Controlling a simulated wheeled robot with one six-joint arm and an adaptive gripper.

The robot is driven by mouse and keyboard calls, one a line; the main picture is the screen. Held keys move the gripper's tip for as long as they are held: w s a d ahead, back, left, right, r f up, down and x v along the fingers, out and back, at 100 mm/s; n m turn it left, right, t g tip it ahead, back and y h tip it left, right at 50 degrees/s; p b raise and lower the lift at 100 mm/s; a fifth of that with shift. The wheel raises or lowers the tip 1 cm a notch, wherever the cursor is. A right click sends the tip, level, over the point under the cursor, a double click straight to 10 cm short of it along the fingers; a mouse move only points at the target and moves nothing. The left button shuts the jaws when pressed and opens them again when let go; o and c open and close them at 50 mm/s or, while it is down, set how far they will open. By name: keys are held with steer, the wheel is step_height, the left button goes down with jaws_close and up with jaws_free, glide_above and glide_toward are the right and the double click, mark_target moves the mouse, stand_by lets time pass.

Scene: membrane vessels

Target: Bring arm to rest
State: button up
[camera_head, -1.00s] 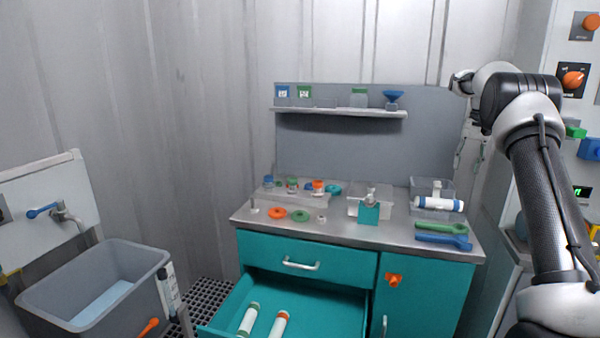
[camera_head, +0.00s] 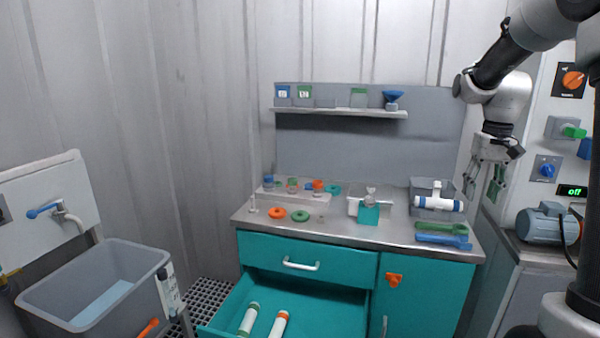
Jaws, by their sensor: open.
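My arm (camera_head: 505,75) reaches in from the right edge, bent high in the picture. My gripper (camera_head: 488,185) hangs below the wrist with its fingers pointing down and apart. It is open and nothing shows between the fingers. It is seen to the right of the grey backboard and above the right end of the workbench (camera_head: 350,236), apart from the bench things.
The open drawer (camera_head: 330,312) holds two white cartridges. A pump (camera_head: 546,226) stands under the switch panel. A grey sink (camera_head: 95,285) is at left.

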steer(key=s+a+r+n+t, duration=0.1)
steer(key=s+a, duration=0.3)
steer(key=s, duration=0.8)
steer(key=s+a+r+n+t, duration=0.1)
steer(key=s+a+r+t, duration=0.1)
steer(key=s, duration=1)
steer(key=shift+a+r+n+t, duration=0.35)
steer(key=shift+a+t, duration=0.35)
steer(key=shift+a, duration=0.45)
